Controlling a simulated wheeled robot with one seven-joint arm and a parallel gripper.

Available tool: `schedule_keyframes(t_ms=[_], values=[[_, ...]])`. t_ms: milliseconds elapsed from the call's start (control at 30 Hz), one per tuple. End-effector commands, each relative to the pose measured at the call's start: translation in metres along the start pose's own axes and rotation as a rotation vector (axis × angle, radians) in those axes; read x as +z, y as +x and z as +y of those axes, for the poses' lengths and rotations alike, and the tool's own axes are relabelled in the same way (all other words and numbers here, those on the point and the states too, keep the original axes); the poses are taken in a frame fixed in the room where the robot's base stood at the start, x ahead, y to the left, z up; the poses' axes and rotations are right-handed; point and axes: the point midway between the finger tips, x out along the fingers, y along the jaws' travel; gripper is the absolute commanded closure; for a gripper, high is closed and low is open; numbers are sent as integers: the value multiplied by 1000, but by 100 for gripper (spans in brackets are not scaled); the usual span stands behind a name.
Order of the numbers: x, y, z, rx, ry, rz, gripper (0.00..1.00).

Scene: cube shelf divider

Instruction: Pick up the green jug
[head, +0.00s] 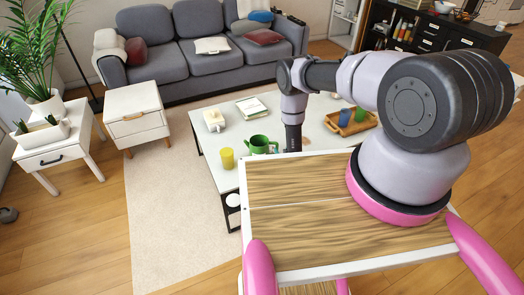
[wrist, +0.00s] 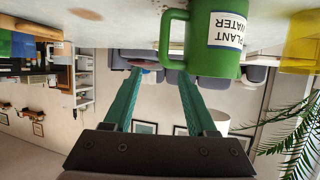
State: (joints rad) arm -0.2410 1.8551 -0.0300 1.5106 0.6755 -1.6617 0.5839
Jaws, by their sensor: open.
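The green jug (head: 259,144) stands on the white coffee table (head: 212,163) in the head view, just left of my wrist. In the wrist view, which looks upside down, the jug (wrist: 214,45) hangs from the top with a white "PLANT WATER" label and its handle on the left. My gripper (wrist: 159,70) is open, with two teal fingers apart and nothing between them. The fingertips are near the handle and the right finger is close to it; I cannot tell whether they touch.
A yellow cup (head: 227,158) stands left of the jug. A wooden tray (head: 350,124) with blue and green cups lies to the right. A white mug-like item (head: 214,119) and a book (head: 251,107) lie behind. A grey sofa (head: 205,60) stands beyond the table.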

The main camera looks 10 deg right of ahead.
Motion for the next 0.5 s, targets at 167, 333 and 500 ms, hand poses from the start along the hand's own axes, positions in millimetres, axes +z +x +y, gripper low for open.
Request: schedule_keyframes(t_ms=[167, 333, 500], values=[[17, -1, -1, -12, -15, 9, 43], [17, 26, -2, -14, -15, 9, 43], [17, 45, -1, -11, -15, 7, 43]])
